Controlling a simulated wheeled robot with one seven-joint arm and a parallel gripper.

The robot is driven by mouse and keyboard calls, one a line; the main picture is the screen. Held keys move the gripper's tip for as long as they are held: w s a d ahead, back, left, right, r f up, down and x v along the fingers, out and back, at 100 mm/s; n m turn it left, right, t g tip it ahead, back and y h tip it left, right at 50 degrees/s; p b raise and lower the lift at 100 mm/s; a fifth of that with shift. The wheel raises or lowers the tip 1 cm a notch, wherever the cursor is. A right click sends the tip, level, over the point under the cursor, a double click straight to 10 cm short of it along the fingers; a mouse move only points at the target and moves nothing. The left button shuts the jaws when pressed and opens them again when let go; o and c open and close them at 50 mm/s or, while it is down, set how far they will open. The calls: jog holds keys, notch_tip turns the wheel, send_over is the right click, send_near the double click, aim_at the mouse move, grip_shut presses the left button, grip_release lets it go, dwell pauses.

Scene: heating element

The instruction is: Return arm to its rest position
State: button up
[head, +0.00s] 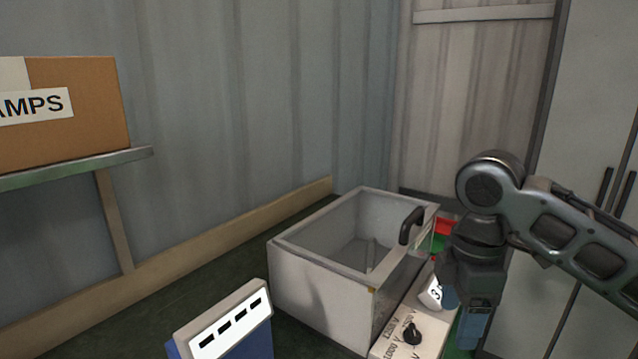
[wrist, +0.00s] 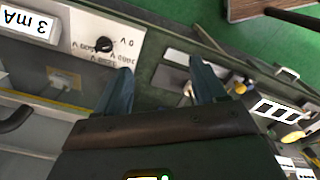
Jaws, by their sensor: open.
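My arm comes in from the right in the head view, bent at a round dark joint. My gripper (head: 462,318) points down beside the right end of the control panel (head: 400,345), and partly covers what lies behind it. In the wrist view my gripper (wrist: 161,68) has its two blue fingers apart with nothing between them. The panel (wrist: 75,35) with a black knob (wrist: 104,45) and a "3 mA" label (wrist: 30,27) lies to the left of the fingers there.
An open grey metal box (head: 320,305) with a black handle (head: 410,226) stands left of my gripper. A blue slotted unit (head: 225,325) is at the front. A cardboard box (head: 80,130) sits on a wall shelf (head: 140,155). A grey cabinet (head: 590,100) stands at the right.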

jog(key=s+a+f+m+t+y, duration=0.25)
jog(key=a+m+t+y, duration=0.25)
jog(key=a, duration=0.7)
jog(key=s+a+f+m+t+y, duration=0.1)
jog(key=s+a+m+t+y, duration=0.4)
jog(key=a, duration=0.7)
jog(key=s+d+f+m+t+h, duration=0.2)
jog(key=s+d+f+m+h, duration=0.25)
jog(key=s+d, duration=0.35)
jog(key=s+d+f+m+t+h, duration=0.25)
jog(key=s+d+f+m, duration=0.2)
jog(key=s, duration=0.55)
jog(key=s+d+r+n+h, duration=0.1)
jog(key=s+d+r+h, duration=0.15)
jog(key=s+d, duration=0.45)
jog(key=s+d+r+n+h, duration=0.1)
jog(key=s+d+r, duration=0.35)
jog(key=s, duration=0.45)
notch_tip(320, 180, down, 11)
jog(key=b, duration=1)
jog(key=shift+d+r, duration=0.15)
jog(key=shift+d, duration=0.2)
